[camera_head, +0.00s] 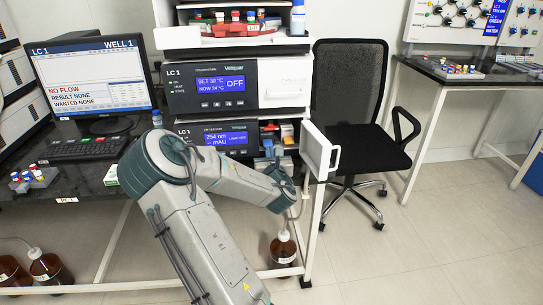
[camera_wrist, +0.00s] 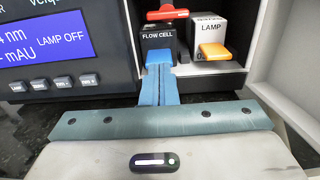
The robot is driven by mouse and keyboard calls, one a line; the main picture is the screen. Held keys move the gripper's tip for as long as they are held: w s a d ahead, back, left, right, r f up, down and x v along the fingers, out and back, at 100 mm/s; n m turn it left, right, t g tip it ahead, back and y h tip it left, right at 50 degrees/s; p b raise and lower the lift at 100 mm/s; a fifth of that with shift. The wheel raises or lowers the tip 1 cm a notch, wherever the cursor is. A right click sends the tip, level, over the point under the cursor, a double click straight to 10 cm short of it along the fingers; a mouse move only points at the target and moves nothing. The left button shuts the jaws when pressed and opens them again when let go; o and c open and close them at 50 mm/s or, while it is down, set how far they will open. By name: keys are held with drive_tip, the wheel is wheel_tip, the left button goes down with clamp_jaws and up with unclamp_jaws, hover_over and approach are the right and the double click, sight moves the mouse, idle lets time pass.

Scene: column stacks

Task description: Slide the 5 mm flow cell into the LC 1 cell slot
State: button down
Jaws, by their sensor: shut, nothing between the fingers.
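A black block labelled FLOW CELL (camera_wrist: 157,39) sits in the open bay of the LC 1 detector (camera_head: 217,139), with a bright blue tab (camera_wrist: 159,57) at its lower front. I cannot read a 5 mm marking on it. My gripper (camera_wrist: 160,70) is shut, its two blue fingers together, with their tips right at the tab. I cannot tell whether they touch it. The inside of the slot is hidden behind the block. In the head view my arm covers part of the area below the bay.
A lamp block (camera_wrist: 208,38) with an orange tab is just right of the cell. A red part (camera_wrist: 167,13) is above it. The bay's white door (camera_head: 318,152) stands open to the right. A monitor (camera_head: 91,78) reads NO FLOW. A chair (camera_head: 350,110) stands right.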

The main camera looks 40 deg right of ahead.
idle(0.3)
drive_tip(key=shift+w+d+f+b, duration=0.15)
drive_tip(key=shift+w+d+b, duration=0.2)
drive_tip(key=shift+w, duration=0.2)
drive_tip(key=shift+w+d, duration=0.15)
drive_tip(key=shift+w, duration=0.15)
drive_tip(key=shift+r, duration=0.5)
drive_tip(key=shift+s, duration=0.1)
